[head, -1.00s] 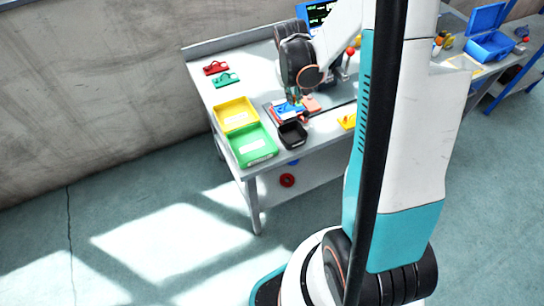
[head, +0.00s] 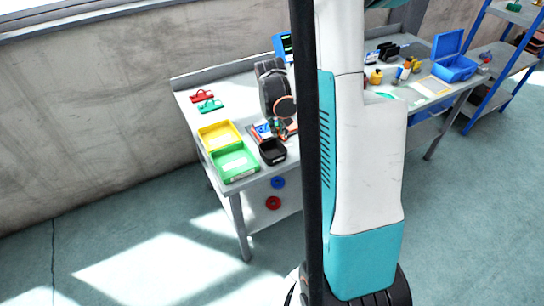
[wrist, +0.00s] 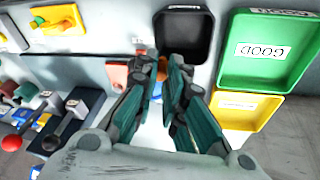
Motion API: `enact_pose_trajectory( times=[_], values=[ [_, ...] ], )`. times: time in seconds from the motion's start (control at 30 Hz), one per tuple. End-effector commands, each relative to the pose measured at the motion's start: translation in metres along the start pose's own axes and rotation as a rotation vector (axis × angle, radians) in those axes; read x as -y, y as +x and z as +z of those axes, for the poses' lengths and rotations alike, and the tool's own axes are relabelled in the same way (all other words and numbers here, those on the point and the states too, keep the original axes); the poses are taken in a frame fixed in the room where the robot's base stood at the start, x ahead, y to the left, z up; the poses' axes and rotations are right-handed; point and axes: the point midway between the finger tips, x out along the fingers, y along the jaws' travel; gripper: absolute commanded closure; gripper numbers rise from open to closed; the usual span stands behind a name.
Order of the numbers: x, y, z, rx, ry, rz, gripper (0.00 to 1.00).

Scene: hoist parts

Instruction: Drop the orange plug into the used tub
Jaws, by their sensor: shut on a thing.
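The orange plug (wrist: 162,70) shows between the fingertips of my gripper (wrist: 167,66) in the wrist view, mostly hidden by the fingers. My gripper is shut on it.
A green tray (head: 235,178) marked GOOD in the wrist view (wrist: 290,75) stands beside the black tub. A yellow tray (head: 219,124) stands behind the green one. Red and teal parts (head: 202,96) lie at the back left. A blue open box (head: 455,68) stands far right.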

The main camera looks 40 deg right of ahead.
Motion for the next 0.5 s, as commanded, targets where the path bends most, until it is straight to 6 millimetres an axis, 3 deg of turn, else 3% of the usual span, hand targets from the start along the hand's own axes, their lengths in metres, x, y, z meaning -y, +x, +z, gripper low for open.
enact_pose_trajectory(
  times=[0.13,0.43,0.5],
  values=[
    [0.0023,0.0146,0.0037,0.000,0.000,0.000,0.97],
    [0.0026,0.0160,0.0041,0.000,0.000,0.000,0.97],
    [0.0026,0.0159,0.0041,0.000,0.000,0.000,0.78]
  ],
)
